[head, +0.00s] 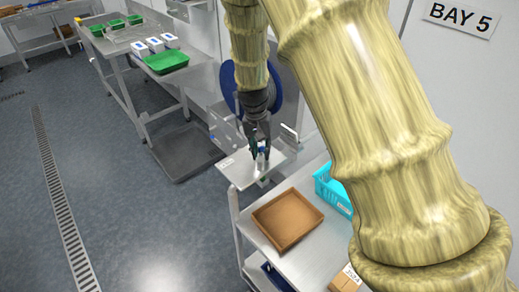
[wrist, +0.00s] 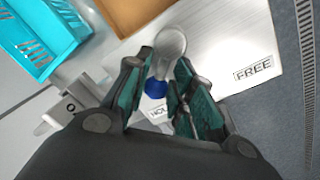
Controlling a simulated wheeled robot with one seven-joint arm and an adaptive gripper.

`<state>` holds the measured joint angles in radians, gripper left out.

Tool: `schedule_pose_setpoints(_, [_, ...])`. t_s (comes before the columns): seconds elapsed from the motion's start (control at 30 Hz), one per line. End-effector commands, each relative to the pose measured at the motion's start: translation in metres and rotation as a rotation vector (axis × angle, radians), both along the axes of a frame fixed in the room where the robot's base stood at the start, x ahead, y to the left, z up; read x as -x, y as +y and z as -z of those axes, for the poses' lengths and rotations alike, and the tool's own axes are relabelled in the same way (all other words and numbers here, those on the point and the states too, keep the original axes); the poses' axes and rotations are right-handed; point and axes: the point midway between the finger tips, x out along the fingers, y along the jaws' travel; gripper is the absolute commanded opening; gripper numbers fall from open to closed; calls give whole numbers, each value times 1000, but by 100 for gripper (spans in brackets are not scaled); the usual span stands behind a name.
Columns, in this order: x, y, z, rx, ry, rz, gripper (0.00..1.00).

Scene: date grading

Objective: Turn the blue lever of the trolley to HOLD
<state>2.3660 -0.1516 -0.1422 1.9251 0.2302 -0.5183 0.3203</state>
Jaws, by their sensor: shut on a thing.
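The trolley's pale metal plate (head: 235,177) carries the blue lever, which is mostly hidden by my gripper (head: 260,155) in the head view. In the wrist view the blue part of the lever (wrist: 155,87) shows between the fingers, with a grey rounded piece (wrist: 171,42) by the fingertips. My gripper (wrist: 165,62) is shut on the lever, one finger on each side. The FREE label (wrist: 253,68) lies to the right on the plate. The lever's exact angle is unclear.
A brown tray (head: 288,219) and a turquoise basket (head: 333,190) stand on the metal surface close beside the plate. A bench with a green tray (head: 166,61) and white boxes (head: 140,48) is at the back left. The floor at left is clear, with a drain grate (head: 58,190).

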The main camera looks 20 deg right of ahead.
Motion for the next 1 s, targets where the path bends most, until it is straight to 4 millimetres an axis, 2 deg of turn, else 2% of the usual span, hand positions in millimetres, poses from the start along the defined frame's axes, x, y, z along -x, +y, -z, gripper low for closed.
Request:
schedule_pose_setpoints(0.47, [0, -2, -1, 1, -1, 15, 0])
schedule_pose_setpoints(0.5, [0, -2, -1, 1, -1, 15, 28])
schedule_pose_setpoints(0.57, [0, -1, -1, 1, -1, 15, 39])
schedule_pose_setpoints(0.6, [0, -1, 0, 1, -1, 14, 41])
schedule_pose_setpoints(1.0, [-1, 0, -5, 1, -1, 13, 41])
